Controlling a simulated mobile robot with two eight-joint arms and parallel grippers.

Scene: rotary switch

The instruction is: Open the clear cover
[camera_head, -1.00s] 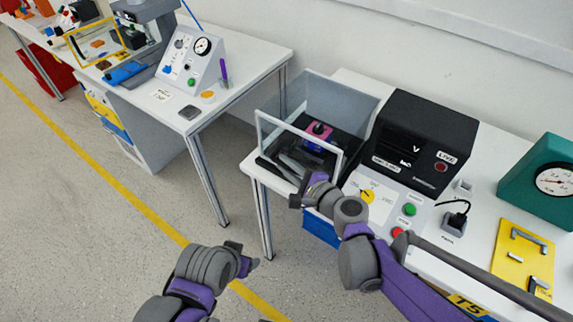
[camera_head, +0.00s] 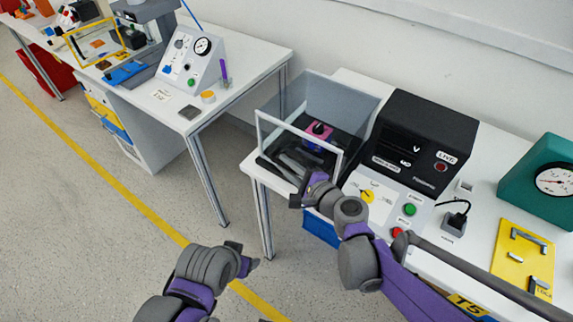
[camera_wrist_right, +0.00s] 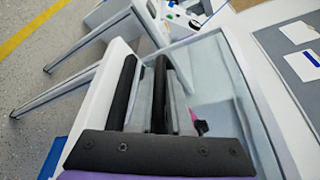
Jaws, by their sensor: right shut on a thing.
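The clear cover (camera_head: 335,98) is a see-through box with pale edges at the left end of the right-hand table. It stands over a dark base holding a pink and purple part (camera_head: 319,132). My right gripper (camera_head: 307,190) is at the cover's front lower edge. In the right wrist view my right gripper's two dark fingers (camera_wrist_right: 143,95) are close together with a pale strip of the cover between them, and a cover pane (camera_wrist_right: 250,100) shows beside them. The exact contact is partly hidden. My left gripper (camera_head: 248,258) is low over the floor, away from the table; its jaws are unclear.
A yellow plate (camera_head: 522,258) and green gauge box (camera_head: 540,170) are further right. A wall is behind.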

